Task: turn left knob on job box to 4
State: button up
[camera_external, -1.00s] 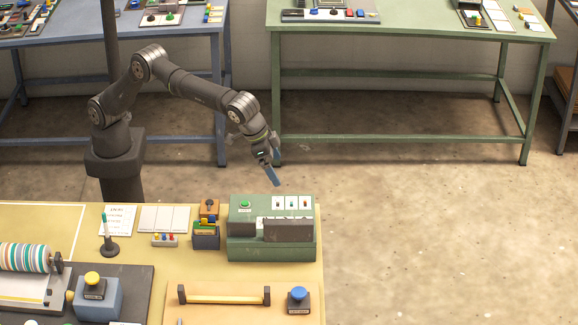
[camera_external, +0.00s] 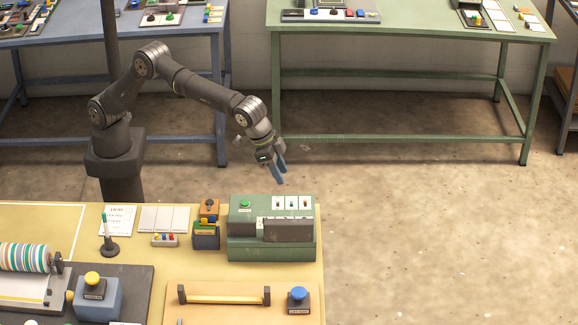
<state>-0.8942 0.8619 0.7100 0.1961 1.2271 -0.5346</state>
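A green box (camera_external: 240,228) stands at the back right corner of the yellow table. I take it as the job box. My gripper (camera_external: 281,174) is in the air above and behind the box, pointing down, touching nothing. Its two blue fingers look apart and empty.
A small box with a black knob (camera_external: 209,204) and a dark blue holder (camera_external: 206,236) stand left of the green box. A yellow bar handle (camera_external: 224,298) and a blue button (camera_external: 298,295) are in front. The floor right of the table is clear.

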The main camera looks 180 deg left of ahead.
jog(key=x, duration=1.7)
jog(key=shift+d, duration=0.15)
grip_shut()
